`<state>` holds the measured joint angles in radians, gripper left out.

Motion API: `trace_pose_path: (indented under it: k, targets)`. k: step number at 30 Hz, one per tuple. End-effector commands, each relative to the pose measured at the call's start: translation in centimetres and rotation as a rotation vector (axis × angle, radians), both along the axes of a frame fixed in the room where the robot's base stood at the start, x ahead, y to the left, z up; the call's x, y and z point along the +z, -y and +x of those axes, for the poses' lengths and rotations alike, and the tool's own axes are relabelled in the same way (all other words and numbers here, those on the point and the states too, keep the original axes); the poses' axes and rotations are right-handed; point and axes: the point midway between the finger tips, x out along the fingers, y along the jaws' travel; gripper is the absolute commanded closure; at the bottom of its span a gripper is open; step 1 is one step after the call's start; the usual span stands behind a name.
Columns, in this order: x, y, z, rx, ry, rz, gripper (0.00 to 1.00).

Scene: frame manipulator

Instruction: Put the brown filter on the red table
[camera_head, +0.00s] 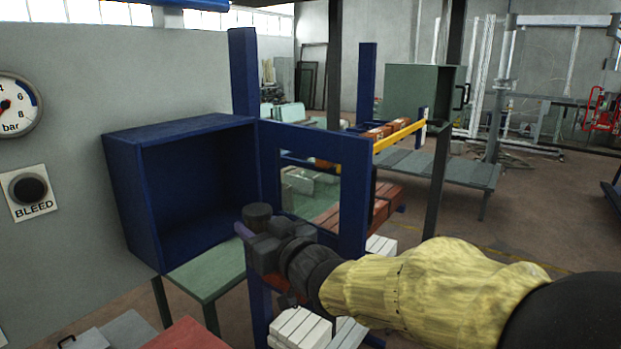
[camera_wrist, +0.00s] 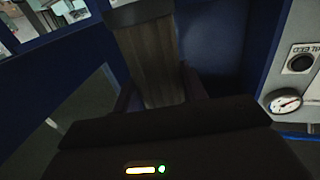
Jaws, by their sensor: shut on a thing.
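My gripper (camera_wrist: 158,92) is shut on the brown filter (camera_wrist: 148,55), a dark brown piece with wood-like streaks and a grey end. The filter stands out ahead of the purple fingers in the wrist view. In the head view my gripper (camera_head: 246,231) is beside the blue frame, in front of the open blue box. The filter is hard to make out there; a dark round end (camera_head: 257,212) shows at the gripper, and I cannot tell whether it is the filter. The red table (camera_head: 187,336) shows only partly at the bottom edge, below and left of my gripper.
The open blue box (camera_head: 128,200) on the grey wall looks empty. A green table (camera_head: 207,271) stands below it. The blue frame (camera_head: 353,195) rises close to my arm. White blocks (camera_head: 300,328) lie below my arm. A gauge (camera_head: 15,105) is on the wall.

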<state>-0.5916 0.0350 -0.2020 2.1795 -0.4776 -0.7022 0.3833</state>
Motion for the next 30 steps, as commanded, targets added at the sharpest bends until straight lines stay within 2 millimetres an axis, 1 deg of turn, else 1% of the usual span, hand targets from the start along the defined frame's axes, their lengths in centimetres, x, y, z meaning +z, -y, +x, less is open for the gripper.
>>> trace_pose_path:
  k: [1, 6, 8, 12, 18, 23, 30]
  targets:
    - [-2.4, -0.3, 0.9, -0.008, -0.007, -0.004, 0.82]
    - [-7.7, -0.8, 3.2, -0.048, -0.005, -0.005, 0.82]
    - [-9.6, -1.0, 3.8, -0.063, -0.005, -0.005, 0.82]
    - [-13.9, -1.1, 5.3, -0.103, -0.003, -0.005, 0.82]
    - [-19.9, -0.8, 6.9, -0.169, -0.002, -0.007, 0.82]
    - [-24.6, -0.2, 7.9, -0.225, -0.001, -0.008, 0.82]
    - [-31.6, 1.1, 8.9, -0.318, 0.000, -0.007, 0.82]
